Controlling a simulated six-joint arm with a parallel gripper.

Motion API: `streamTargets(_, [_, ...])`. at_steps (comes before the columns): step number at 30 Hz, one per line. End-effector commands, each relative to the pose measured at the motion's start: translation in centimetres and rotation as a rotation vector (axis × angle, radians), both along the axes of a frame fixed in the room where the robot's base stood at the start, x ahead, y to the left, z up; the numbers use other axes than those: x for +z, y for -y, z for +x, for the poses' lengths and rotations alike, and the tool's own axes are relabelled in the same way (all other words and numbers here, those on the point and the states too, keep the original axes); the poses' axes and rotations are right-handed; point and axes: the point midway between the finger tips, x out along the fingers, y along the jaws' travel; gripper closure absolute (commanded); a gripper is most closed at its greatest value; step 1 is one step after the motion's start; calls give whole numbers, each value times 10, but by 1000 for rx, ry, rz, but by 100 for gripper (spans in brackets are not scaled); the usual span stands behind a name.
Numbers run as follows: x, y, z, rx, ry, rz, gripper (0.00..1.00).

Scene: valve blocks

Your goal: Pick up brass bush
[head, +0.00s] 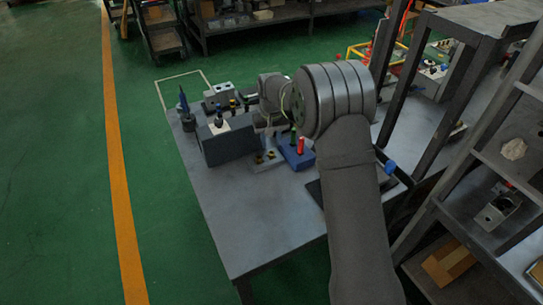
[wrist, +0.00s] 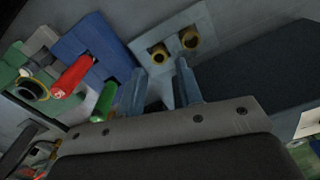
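Two brass bushes stand side by side in a light grey plate in the wrist view: a nearer one (wrist: 160,53) and a farther one (wrist: 190,38). The gap in height cannot be judged.
A blue block (wrist: 88,45) with a red cylinder (wrist: 72,77) and a green cylinder (wrist: 103,102) is close to the left finger. A dark grey block (wrist: 265,65) lies to the right. The table's front area (head: 250,225) is clear.

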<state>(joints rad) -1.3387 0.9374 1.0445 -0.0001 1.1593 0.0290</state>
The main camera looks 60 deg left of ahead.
Motion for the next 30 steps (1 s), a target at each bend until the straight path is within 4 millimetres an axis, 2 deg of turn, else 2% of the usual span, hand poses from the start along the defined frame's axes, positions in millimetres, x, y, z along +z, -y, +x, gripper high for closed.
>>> streamTargets(5, [-14,-2,2,0,-1,-3,67])
streamTargets(12, [-49,-4,4,1,-1,0,67])
streamTargets(19, [-52,-4,4,1,0,2,67])
streamTargets(20, [-52,-4,4,1,0,2,69])
streamTargets(24, [-51,-4,4,1,0,2,97])
streamTargets(25, [-51,-4,4,1,0,2,100])
streamTargets(30, [-51,-5,4,1,0,2,100])
